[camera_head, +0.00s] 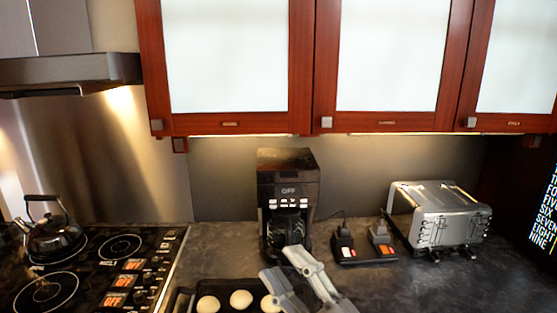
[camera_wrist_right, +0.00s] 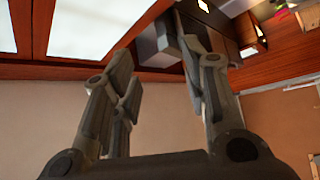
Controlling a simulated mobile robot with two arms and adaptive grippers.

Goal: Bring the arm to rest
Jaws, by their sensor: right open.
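My right gripper (camera_head: 292,270) shows at the bottom middle of the head view, in front of the black coffee maker (camera_head: 288,188). Its grey fingers are apart and nothing is between them. In the right wrist view, the same gripper (camera_wrist_right: 165,75) has its fingers spread, with bare wall and red-brown cabinet wood behind them. It partly covers the lower part of the coffee maker and the right end of a dark tray. My left gripper is not in either view.
A dark tray (camera_head: 180,302) with several pale round items lies on the counter (camera_head: 215,263). A stove with a kettle (camera_head: 50,238) stands left. A black-and-red device (camera_head: 362,250) and a silver toaster (camera_head: 437,215) stand right. Cabinets (camera_head: 303,60) hang above.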

